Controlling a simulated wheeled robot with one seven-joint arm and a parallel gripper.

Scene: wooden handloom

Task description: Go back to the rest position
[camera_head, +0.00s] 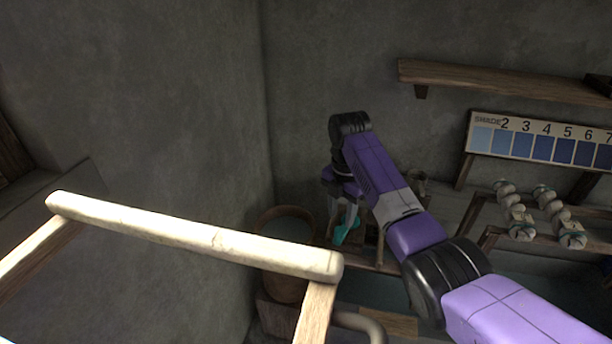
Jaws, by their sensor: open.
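My arm, purple with black joints, reaches from the lower right toward the room's corner in the head view. My gripper (343,226) hangs at its end with teal fingertips pointing down. It is open, and I see nothing held in it. It is beside a brown round vessel (286,222) and close to a small wooden stand behind it. Whether the fingertips touch anything there I cannot tell, and part of the gripper is hidden behind my arm.
A pale wooden beam (200,236) on posts crosses the left foreground. A shade board (545,141) with blue swatches stands at right, under a wall shelf (500,82). Pale bundled skeins (515,212) hang below the board. The upper middle is open space before grey walls.

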